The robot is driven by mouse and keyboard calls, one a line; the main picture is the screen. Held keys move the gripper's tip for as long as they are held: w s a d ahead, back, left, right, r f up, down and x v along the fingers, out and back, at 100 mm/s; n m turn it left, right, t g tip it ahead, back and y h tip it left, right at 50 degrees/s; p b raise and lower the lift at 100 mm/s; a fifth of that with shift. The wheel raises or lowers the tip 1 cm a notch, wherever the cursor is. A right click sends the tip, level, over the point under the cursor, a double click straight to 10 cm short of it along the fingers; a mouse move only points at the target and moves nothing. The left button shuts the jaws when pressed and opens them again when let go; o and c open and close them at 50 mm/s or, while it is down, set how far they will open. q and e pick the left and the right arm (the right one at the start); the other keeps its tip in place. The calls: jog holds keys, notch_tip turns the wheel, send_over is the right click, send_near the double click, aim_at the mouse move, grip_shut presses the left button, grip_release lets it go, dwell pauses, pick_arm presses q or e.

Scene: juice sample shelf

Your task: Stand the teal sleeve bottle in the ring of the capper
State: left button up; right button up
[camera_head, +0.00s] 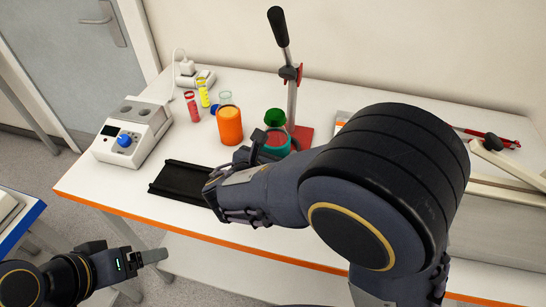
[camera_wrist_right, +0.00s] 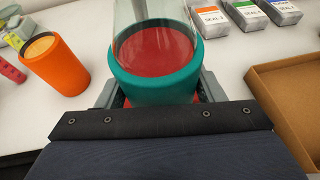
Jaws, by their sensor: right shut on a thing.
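The teal sleeve bottle (camera_wrist_right: 155,85) has clear walls above a teal band, with red showing inside. My right gripper (camera_wrist_right: 158,88) is shut on it, one finger at each side of the sleeve. In the head view the teal sleeve (camera_head: 277,147) is partly hidden by my right gripper (camera_head: 274,142). The capper (camera_head: 291,100) has a metal post, a black lever and a red base (camera_head: 302,134). The bottle is at the capper's base; I cannot tell whether it is seated in the ring, which is hidden. My left gripper (camera_head: 155,256) is low at the left, away from the table things.
An orange sleeve bottle (camera_head: 230,126) stands left of the capper. A white device with a blue knob (camera_head: 124,141) is at the left, and a black tray (camera_head: 180,181) lies in front. Small boxes (camera_wrist_right: 240,14) and a brown tray (camera_wrist_right: 290,95) are at the right.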

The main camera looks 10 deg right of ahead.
jog(key=shift+w+d+f, duration=0.1)
jog(key=shift+w+d, duration=0.15)
jog(key=shift+w, duration=0.35)
jog(key=shift+w+d+b, duration=0.2)
jog(key=shift+w+d, duration=0.4)
jog(key=shift+w, duration=0.8)
jog(key=shift+w+d+b, duration=0.15)
jog(key=shift+w+d, duration=0.4)
jog(key=shift+w, duration=0.8)
jog(key=shift+w+d+b, duration=0.2)
jog(key=shift+w+d, duration=0.4)
jog(key=shift+w, duration=0.8)
jog(key=shift+s+f+b, duration=0.1)
jog(key=shift+f+b, duration=0.35)
jog(key=shift+f, duration=0.1)
jog(key=shift+f+b, duration=0.8)
jog(key=shift+f, duration=0.3)
jog(key=o, duration=1.2)
jog(key=shift+o, duration=0.2)
